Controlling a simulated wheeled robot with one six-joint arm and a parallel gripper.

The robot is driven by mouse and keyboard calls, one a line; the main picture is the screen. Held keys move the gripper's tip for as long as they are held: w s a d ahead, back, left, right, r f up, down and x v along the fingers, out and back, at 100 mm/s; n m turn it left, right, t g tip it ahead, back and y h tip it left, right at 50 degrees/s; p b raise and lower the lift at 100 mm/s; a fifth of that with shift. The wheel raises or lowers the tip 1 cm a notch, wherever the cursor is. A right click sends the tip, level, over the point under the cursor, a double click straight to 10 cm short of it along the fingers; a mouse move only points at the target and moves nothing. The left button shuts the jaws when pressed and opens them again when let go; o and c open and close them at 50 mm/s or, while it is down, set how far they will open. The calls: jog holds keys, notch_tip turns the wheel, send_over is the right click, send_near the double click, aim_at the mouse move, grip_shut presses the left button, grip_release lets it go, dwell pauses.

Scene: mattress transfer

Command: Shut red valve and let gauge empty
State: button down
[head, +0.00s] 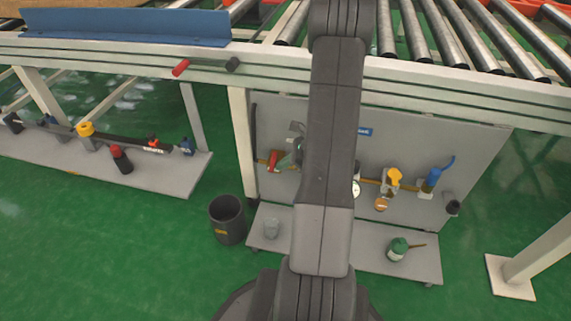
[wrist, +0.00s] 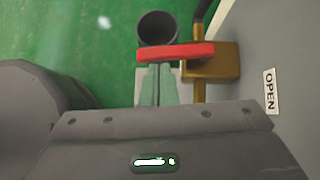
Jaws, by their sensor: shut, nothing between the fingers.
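The red valve (head: 273,160) is on the brass pipe at the left of the grey panel, beside my arm. In the wrist view its red handle (wrist: 175,52) lies crosswise in the picture, over the brass body (wrist: 222,64) and across the line of the pipe. My gripper (wrist: 158,68) is shut and empty, its pale green fingertips right at the handle's near edge. I cannot tell whether they touch it. The gauge (head: 356,189) is a white dial partly hidden behind my arm. Its needle is too small to read.
An OPEN label (wrist: 270,92) is on the panel. A yellow valve (head: 393,178) and a blue-handled valve (head: 432,180) stand further right. A dark bin (head: 227,219) is on the floor.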

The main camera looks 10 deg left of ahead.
jog(key=shift+s+a+p, duration=0.2)
jog(key=shift+a+p, duration=0.15)
jog(key=shift+a, duration=0.3)
jog(key=d+r+p, duration=0.4)
jog(key=d+r, duration=0.3)
jog(key=d, duration=0.4)
jog(key=shift+d, duration=0.4)
jog(key=shift+w, duration=0.1)
